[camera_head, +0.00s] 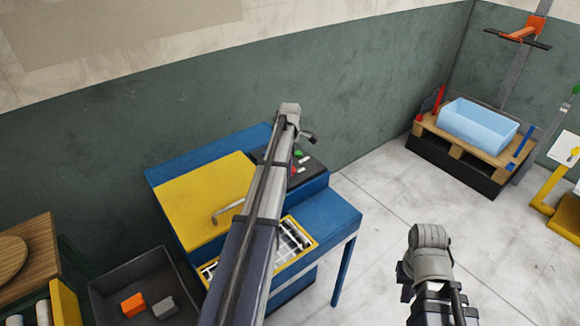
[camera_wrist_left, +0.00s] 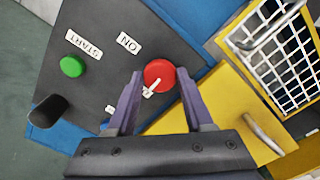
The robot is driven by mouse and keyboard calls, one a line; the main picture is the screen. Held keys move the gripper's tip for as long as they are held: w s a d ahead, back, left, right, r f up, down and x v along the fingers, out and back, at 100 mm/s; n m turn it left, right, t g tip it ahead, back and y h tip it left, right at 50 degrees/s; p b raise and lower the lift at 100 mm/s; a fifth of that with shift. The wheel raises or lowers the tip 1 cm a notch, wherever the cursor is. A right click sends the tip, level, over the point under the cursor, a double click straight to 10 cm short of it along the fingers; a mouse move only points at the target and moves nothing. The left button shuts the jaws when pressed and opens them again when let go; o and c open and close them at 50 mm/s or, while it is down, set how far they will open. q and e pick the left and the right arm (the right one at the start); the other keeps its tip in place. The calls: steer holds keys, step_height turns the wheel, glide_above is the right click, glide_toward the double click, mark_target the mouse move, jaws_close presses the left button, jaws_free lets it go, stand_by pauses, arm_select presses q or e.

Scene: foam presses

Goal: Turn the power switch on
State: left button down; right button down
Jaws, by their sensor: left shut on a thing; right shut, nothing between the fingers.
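The power switch is a round red knob with a white pointer (camera_wrist_left: 159,75) on a dark control panel (camera_wrist_left: 105,30) in the left wrist view. Its pointer slants toward the lower left, not at the ON label (camera_wrist_left: 128,43). My left gripper (camera_wrist_left: 159,90) has its two fingers on either side of the knob and is shut on it. In the head view my left arm reaches over the blue machine (camera_head: 335,212) to the panel and hides part of it. My right arm (camera_head: 430,242) hangs over bare floor at the lower right; its fingertips cannot be made out.
A green START button (camera_wrist_left: 72,66) and a black knob (camera_wrist_left: 48,111) sit near the switch. The machine has a yellow lid (camera_head: 195,200) with a handle and a white grid. A dark bin (camera_head: 105,285) stands left. A pallet with a blue tub (camera_head: 478,125) stands far right.

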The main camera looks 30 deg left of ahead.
arm_select(q)
steer(key=m, duration=1.3)
steer(key=shift+m, duration=2.3)
steer(key=shift+c, duration=1.5)
jaws_free()
